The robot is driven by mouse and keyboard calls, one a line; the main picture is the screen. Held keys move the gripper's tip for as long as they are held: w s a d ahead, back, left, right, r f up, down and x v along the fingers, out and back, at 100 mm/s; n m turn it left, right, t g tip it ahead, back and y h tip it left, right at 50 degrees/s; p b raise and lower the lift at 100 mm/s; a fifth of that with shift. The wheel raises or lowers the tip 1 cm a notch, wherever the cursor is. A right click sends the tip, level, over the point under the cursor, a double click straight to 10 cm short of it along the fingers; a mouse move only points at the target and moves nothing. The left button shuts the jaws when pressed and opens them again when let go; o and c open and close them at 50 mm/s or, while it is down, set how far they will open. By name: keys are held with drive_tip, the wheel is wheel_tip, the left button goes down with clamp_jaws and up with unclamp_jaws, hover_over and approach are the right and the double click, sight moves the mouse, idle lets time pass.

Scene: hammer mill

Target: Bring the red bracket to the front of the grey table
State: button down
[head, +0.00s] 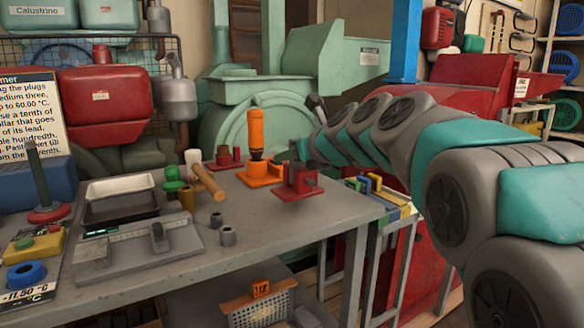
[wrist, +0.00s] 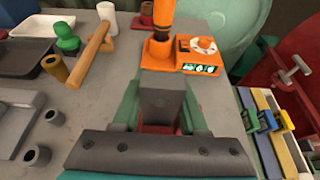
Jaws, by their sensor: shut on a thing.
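The red bracket (head: 297,185) is at the right end of the grey table (head: 290,232), close to its right edge. It has a flat base and an upright part. My gripper (head: 302,152) reaches it from behind and to the right, and is shut on it. In the wrist view, a grey block and some red of the bracket (wrist: 160,129) show between the teal fingers of my gripper (wrist: 160,105). The fingers hide much of the bracket there. I cannot tell whether its base touches the table.
An orange tool on an orange base (head: 262,172) stands just left of the bracket. A second red piece (head: 225,160), a wooden mallet (head: 208,182), grey rings (head: 227,236) and trays (head: 120,200) lie further left. The table's front right area is clear.

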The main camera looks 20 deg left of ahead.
sight(290, 166)
drive_tip(key=w+f, duration=0.1)
drive_tip(key=w+a+f+b, duration=0.1)
drive_tip(key=w+f, duration=0.1)
drive_tip(key=w, duration=0.1)
drive_tip(key=shift+a+f+b, duration=0.25)
drive_tip(key=shift+f+b, duration=0.1)
drive_tip(key=shift+f, duration=0.05)
drive_tip(key=shift+r, duration=0.1)
drive_tip(key=shift+c, duration=2.2)
unclamp_jaws()
drive_tip(key=shift+f, duration=0.2)
drive_tip(key=shift+r, duration=0.1)
